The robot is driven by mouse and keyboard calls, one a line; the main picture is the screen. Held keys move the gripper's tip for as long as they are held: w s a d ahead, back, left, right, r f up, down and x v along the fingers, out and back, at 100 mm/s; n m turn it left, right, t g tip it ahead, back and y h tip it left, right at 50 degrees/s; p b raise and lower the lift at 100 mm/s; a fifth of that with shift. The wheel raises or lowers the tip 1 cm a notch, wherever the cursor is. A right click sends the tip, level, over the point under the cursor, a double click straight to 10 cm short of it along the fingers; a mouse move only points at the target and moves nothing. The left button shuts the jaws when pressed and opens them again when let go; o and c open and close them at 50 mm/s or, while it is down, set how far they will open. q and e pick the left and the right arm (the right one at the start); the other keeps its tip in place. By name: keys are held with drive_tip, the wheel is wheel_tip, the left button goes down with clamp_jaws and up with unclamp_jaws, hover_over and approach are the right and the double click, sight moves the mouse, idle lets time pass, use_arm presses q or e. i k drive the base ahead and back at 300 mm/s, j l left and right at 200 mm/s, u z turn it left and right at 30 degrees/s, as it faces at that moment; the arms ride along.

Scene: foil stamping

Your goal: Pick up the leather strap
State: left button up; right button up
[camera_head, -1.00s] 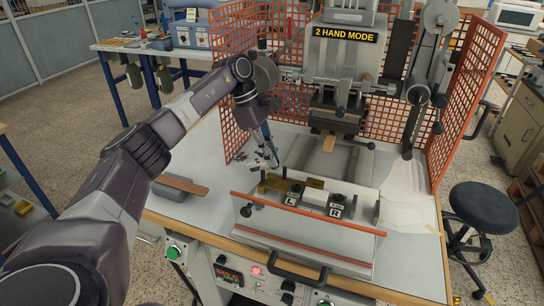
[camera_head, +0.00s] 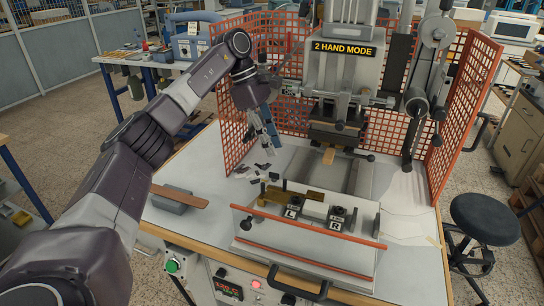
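A brown leather strap (camera_head: 180,196) lies across a grey block (camera_head: 170,205) at the left end of the press table. A small tan strip (camera_head: 329,156) sticks out under the press head; I cannot tell whether it is leather. My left gripper (camera_head: 268,145) points down above the back left of the table, beside the orange mesh guard. It is well behind and to the right of the strap, apart from it. Its fingers are small and partly overlapping, so their opening is unclear. I see nothing held in it. My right gripper is out of view.
The press (camera_head: 345,75) stands at the back centre, with orange mesh guards (camera_head: 465,105) around it. A front fixture (camera_head: 305,245) with L and R buttons and red-orange rails fills the table's middle. Small dark pieces (camera_head: 243,170) lie below the gripper. A black stool (camera_head: 484,218) stands right.

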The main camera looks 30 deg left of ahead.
sight(196, 202)
drive_tip(key=k, duration=1.5)
